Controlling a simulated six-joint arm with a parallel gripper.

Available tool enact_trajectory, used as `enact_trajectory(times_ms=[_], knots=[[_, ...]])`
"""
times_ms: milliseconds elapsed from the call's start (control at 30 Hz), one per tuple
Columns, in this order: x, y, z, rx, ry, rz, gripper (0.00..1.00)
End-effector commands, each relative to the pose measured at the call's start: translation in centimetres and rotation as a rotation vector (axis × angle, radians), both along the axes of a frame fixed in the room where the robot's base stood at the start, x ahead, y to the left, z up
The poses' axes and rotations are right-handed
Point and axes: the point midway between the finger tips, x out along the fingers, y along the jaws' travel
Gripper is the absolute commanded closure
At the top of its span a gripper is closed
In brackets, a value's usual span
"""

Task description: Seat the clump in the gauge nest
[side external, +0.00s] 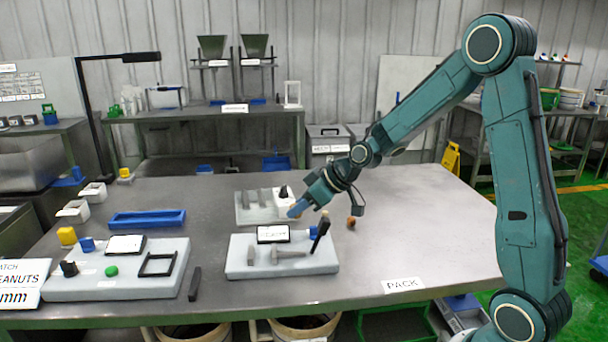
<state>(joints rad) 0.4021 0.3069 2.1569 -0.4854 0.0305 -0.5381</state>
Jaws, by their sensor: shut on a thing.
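My gripper (357,208) is right of the middle of the table, pointing down. Its small dark fingers are shut on a small brown-orange lump (351,223), which I take to be the clump. The lump shows just below the fingers; whether it touches the table is unclear. The gauge nest is not plainly marked. A pale block (240,268) left of and nearer than the gripper carries a display, grey raised pieces and an upright dark lever. Another pale block (75,288) at the left carries an open black frame (157,263), a display and a green button.
A blue tray (147,219) and a loose dark bar (195,284) lie further left. The table's right side, by the PACK label (403,284), is clear.

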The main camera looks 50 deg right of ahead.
Motion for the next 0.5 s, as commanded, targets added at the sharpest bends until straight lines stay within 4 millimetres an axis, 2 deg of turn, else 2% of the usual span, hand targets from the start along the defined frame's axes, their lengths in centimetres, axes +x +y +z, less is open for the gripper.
enact_trajectory(times_ms=[267,500], knots=[[2.6,1.5,0.0,0.002,0.001,0.128,0.97],[5.5,3.6,0.0,0.003,0.002,0.337,0.97]])
